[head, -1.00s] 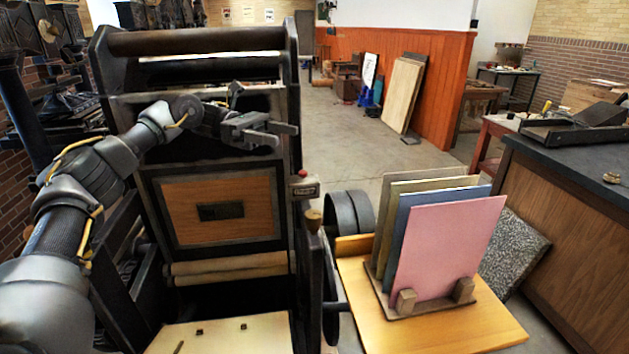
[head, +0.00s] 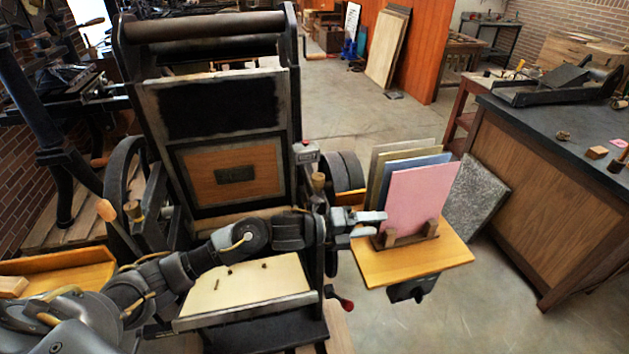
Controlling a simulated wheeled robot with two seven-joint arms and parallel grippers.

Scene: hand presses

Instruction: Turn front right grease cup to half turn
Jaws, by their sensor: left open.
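A small brass-coloured cup (head: 319,181), which looks like the front right grease cup, stands upright on the press's right side frame. It is partly crowded by dark metal around it. A similar cup (head: 133,209) stands on the left side of the press (head: 220,110). My left arm reaches across the front of the press. Its gripper (head: 379,223) is open and empty, to the right of and below the right cup in the picture, in front of the rack of coloured boards. I cannot tell whether it touches the rack. My right gripper is not in view.
A wooden side table (head: 420,265) holds the board rack with a pink board (head: 418,198) in front. A counter with a red button (head: 305,152) sits just behind the right cup. A red-tipped handle (head: 347,305) juts out low.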

